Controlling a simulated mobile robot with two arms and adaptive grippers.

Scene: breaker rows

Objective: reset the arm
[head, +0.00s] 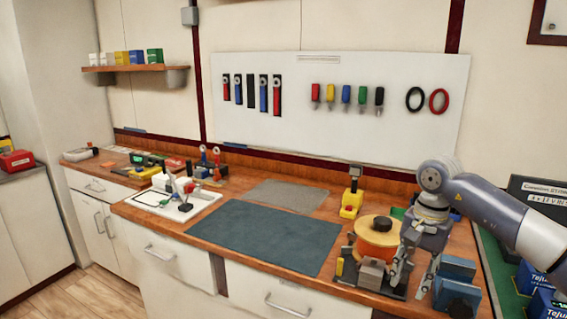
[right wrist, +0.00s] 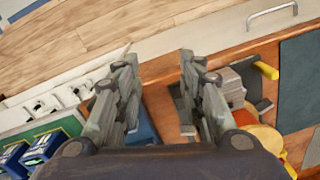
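My right gripper (head: 413,270) hangs over the right end of the wooden workbench in the head view, with its arm coming in from the right. It points down, beside an orange spool on a dark base (head: 376,240) and a blue block-shaped device (head: 456,280). In the right wrist view the fingers of the right gripper (right wrist: 155,75) are spread apart, with nothing held between them. Bench surface and floor show beyond the gap. My left gripper is not in view.
A dark mat (head: 265,236) lies clear on the bench. A yellow tool (head: 352,200) stands behind the spool. A white tray (head: 172,205) holds small items at left. Blue boxes (head: 535,280) stand at far right. Tools hang on the white wall board (head: 400,70).

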